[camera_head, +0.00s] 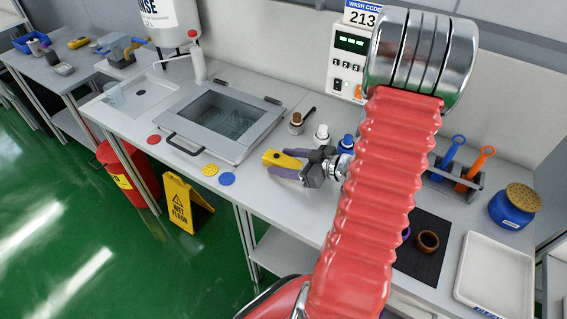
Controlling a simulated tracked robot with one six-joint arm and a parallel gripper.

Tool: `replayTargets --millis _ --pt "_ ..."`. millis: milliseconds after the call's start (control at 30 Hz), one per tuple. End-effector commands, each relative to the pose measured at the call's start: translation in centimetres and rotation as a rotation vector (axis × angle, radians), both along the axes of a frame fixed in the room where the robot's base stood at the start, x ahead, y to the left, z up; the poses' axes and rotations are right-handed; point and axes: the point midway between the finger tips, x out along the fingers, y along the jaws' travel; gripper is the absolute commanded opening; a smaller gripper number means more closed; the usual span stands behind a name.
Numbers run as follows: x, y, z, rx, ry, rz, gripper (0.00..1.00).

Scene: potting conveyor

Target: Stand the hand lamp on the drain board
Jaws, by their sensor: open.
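A yellow object with a dark spot (277,158), which looks like the hand lamp, lies on the bench in front of the glass-lidded basin. My gripper (273,164) is open, with its purple fingers on either side of the yellow object. I cannot tell whether the fingers touch it. The drain board (150,92) seems to be the pale recessed panel at the left end of the bench, left of the basin. A small clear cup (116,95) stands at its left side. My red arm hides part of the bench right of the gripper.
The lidded basin (185,134) lies between gripper and drain board. Bottles (321,137) stand behind the gripper. Red (154,139), yellow (210,170) and blue (227,178) discs lie along the front edge. A rinse tank (172,22) stands behind the drain board.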

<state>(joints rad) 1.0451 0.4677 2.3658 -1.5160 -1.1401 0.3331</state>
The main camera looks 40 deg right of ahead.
Motion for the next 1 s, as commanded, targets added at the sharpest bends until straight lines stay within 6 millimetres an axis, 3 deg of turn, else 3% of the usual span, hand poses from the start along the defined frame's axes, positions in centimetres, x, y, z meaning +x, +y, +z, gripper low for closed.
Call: replayTargets --millis 800,1000 --pt "-8.8 -3.2 3.9 -0.001 -0.001 -0.004 0.58" --pt "-10.1 -3.6 4.4 0.001 0.0 -0.001 0.58"
